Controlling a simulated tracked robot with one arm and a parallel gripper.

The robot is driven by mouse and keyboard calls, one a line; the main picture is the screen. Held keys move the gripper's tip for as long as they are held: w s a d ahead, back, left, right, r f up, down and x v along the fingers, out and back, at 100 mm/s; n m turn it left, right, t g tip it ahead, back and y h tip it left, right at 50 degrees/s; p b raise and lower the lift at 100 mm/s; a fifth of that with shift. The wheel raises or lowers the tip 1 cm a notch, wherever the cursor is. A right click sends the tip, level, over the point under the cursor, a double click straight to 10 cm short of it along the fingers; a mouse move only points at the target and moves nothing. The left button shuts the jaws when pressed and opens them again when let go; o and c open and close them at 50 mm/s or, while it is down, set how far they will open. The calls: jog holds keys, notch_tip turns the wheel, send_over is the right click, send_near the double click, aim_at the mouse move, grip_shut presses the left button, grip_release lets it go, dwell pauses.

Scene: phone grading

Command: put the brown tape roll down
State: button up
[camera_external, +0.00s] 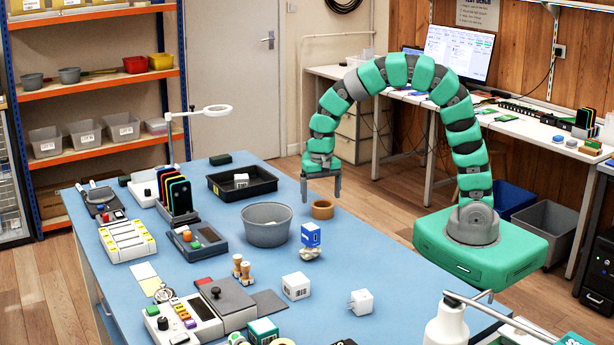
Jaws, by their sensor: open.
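The brown tape roll (322,209) lies on the blue table, near its far right edge and right of the grey bowl. My gripper (321,198) hangs from the green arm with its fingers pointing down, in the air above the roll in the picture. Its two fingers are apart and nothing shows between them. The exact gap between the fingertips and the roll is hard to tell from this view.
A grey bowl (267,236) stands left of the roll, and a black tray (222,190) with a white box lies behind it. The blue table (345,255) is bare to the right.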

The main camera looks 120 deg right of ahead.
aim_at(323, 206)
jog(key=f, duration=0.3)
jog(key=f+b, duration=0.1)
jog(key=shift+s+a+f, duration=0.2)
jog(key=shift+a+f, duration=0.1)
jog(key=shift+f, duration=0.1)
jog(key=c, duration=1.1)
jog(key=shift+r, duration=0.1)
jog(key=shift+r+p, duration=0.45)
jog(key=shift+r, duration=1.3)
jog(key=s+a, duration=0.3)
jog(key=s, duration=0.1)
jog(key=s+a+r+p, duration=0.1)
jog(key=s+a, duration=0.2)
jog(key=a, duration=0.1)
jog(key=s+a, duration=0.4)
jog(key=shift+s+r+p, duration=0.2)
jog(key=shift+s+p, duration=0.1)
jog(key=shift+p, duration=0.05)
